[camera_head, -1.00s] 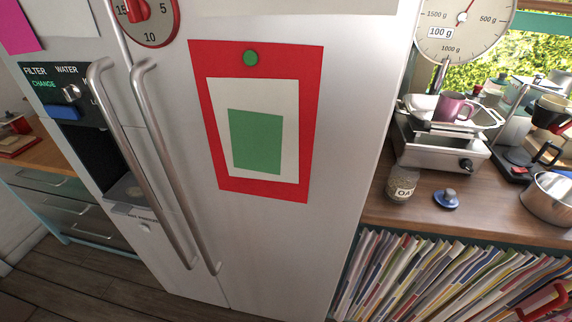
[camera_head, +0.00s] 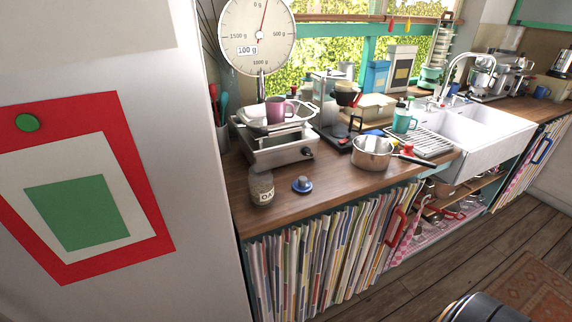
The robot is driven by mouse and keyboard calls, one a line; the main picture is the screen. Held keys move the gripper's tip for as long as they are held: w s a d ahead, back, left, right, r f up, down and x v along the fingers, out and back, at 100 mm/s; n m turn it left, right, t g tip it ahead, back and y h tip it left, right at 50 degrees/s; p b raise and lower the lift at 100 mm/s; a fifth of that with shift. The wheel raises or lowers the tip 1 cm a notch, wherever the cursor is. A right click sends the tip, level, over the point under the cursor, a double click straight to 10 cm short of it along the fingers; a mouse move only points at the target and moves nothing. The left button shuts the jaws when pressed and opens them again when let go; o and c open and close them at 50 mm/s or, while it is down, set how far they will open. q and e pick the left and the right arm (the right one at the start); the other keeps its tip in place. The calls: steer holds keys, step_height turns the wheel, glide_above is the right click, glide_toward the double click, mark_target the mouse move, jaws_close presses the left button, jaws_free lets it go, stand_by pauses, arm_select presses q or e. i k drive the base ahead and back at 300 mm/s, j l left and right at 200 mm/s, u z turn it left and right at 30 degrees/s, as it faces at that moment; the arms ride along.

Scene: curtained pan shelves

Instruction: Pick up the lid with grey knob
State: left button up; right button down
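A small blue lid with a grey knob (camera_head: 302,185) lies on the wooden counter, knob up, near the counter's front edge. It stands between a glass jar and a steel saucepan, apart from both. Neither of my grippers shows in the head view. A dark rounded shape sits at the bottom right edge, and I cannot tell what it is.
A labelled glass jar (camera_head: 262,188) stands left of the lid. Behind it is a scale (camera_head: 275,150) with a pink mug (camera_head: 277,109). A saucepan (camera_head: 371,153) stands to the right, handle pointing right. Striped curtains (camera_head: 330,245) hang below the counter (camera_head: 335,188). The fridge (camera_head: 190,150) fills the left.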

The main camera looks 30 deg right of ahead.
mark_target(301, 185)
steer(key=z, duration=1.1)
